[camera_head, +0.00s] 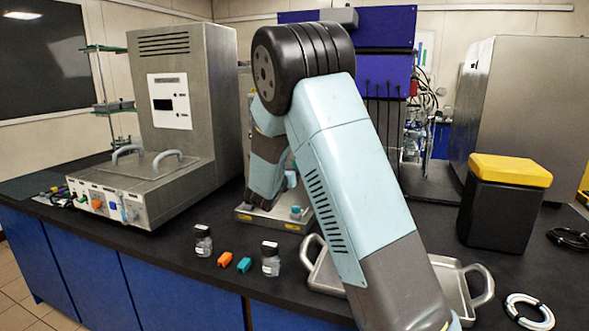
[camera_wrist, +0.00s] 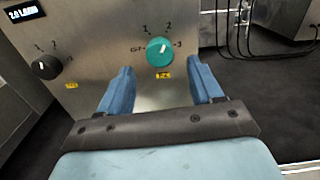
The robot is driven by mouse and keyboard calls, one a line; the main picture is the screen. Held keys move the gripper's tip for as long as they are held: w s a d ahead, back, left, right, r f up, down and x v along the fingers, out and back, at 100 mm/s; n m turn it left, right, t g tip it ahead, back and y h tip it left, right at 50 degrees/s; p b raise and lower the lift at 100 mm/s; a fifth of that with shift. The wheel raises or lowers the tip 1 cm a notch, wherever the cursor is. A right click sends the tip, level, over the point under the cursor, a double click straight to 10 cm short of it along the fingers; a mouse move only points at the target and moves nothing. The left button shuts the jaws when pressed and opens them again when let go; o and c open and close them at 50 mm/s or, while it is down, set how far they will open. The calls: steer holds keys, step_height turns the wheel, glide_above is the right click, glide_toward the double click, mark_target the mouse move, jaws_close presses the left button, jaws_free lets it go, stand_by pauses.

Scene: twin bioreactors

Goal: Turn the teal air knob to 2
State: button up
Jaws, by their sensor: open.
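The teal air knob (camera_wrist: 159,52) sits on a grey metal panel (camera_wrist: 100,50) in the wrist view. Marks 1, 2 and 3 are printed around it, with a further mark at its left. Its white pointer line aims up and slightly right, roughly toward 2; I cannot tell whether it is exact. My gripper (camera_wrist: 160,72) is open and empty. Its two blue fingers stand left and right below the knob in the picture, apart from it.
A black knob (camera_wrist: 45,66) and a small display (camera_wrist: 24,12) are left on the panel. A grey machine (camera_head: 185,110) stands left in the head view. Small bottles (camera_head: 203,240), orange and teal blocks, a metal tray (camera_head: 470,290) and a yellow-lidded black bin (camera_head: 503,205) are on the bench.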

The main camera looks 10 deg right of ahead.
steer(key=v, duration=1)
steer(key=shift+s+a, duration=0.1)
steer(key=s+d+r+m+g, duration=0.3)
steer(key=s+d+m+g, duration=0.2)
steer(key=s+d+m, duration=0.4)
steer(key=s+d+r+m+g, duration=0.2)
steer(key=s+d+m+g, duration=0.5)
steer(key=s, duration=0.4)
steer(key=s+a+r+m+t+y, duration=0.1)
steer(key=s+a+m+y, duration=0.2)
steer(key=s, duration=0.7)
steer(key=s+a+r+m+t+y, duration=0.1)
steer(key=s+a+m+y, duration=0.3)
steer(key=s+m+y, duration=0.3)
steer(key=shift+s+a+r+m+t, duration=0.2)
steer(key=shift+s+r+m+t, duration=0.15)
steer(key=shift+s+m, duration=1.5)
steer(key=shift+w, duration=0.2)
